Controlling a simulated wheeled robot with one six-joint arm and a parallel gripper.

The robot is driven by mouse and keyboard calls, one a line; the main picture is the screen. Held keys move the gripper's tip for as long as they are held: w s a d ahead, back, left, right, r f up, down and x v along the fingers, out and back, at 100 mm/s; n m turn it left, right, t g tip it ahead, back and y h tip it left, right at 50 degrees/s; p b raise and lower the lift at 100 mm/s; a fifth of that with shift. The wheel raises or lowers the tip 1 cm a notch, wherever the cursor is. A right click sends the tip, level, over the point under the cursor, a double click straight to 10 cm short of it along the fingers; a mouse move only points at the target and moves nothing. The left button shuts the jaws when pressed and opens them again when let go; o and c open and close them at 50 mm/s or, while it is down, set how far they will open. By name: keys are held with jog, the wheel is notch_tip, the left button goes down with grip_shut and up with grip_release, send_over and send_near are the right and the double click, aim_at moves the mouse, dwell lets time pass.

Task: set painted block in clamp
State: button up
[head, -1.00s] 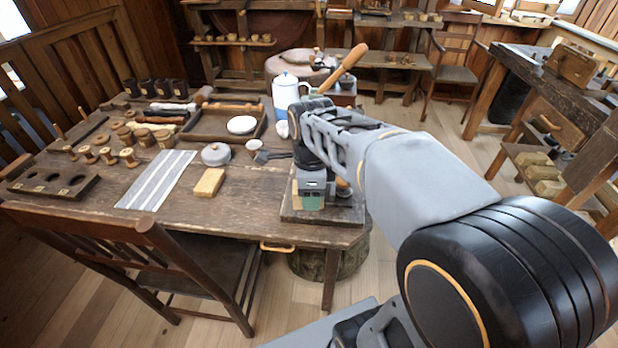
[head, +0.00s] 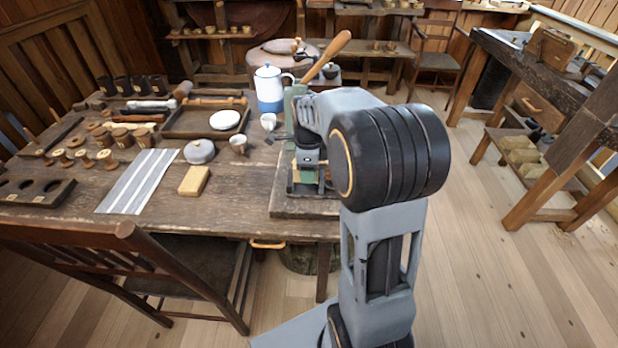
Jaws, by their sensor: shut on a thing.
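The clamp (head: 291,104) is a green press with a long wooden-handled lever (head: 331,52) rising to the upper right. It stands on a dark wooden base board (head: 303,207) at the table's right end. My gripper (head: 308,177) points down at the clamp, low over the base board. It is shut on the painted block, which is mostly hidden by the fingers and clamp parts. I cannot tell whether the block touches the clamp's seat. My arm covers the clamp's right side.
A tan block (head: 194,181), a grey lidded pot (head: 199,151), a small cup (head: 239,144) and a striped cloth (head: 139,181) lie left of the clamp. A white and blue pot (head: 269,90) stands behind it. A chair (head: 130,255) stands at the table's front.

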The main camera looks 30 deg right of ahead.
aim_at(309, 185)
jog(key=shift+w+d+f, duration=0.15)
jog(key=shift+f, duration=0.15)
jog(key=shift+w+d+f+b, duration=0.1)
jog(key=shift+f+b, duration=0.05)
jog(key=shift+f, duration=0.75)
jog(key=shift+w+f+b, duration=0.1)
jog(key=shift+f+b, duration=0.05)
jog(key=shift+f, duration=0.7)
jog(key=shift+f, duration=0.15)
jog(key=o, duration=1)
jog(key=shift+o, duration=0.2)
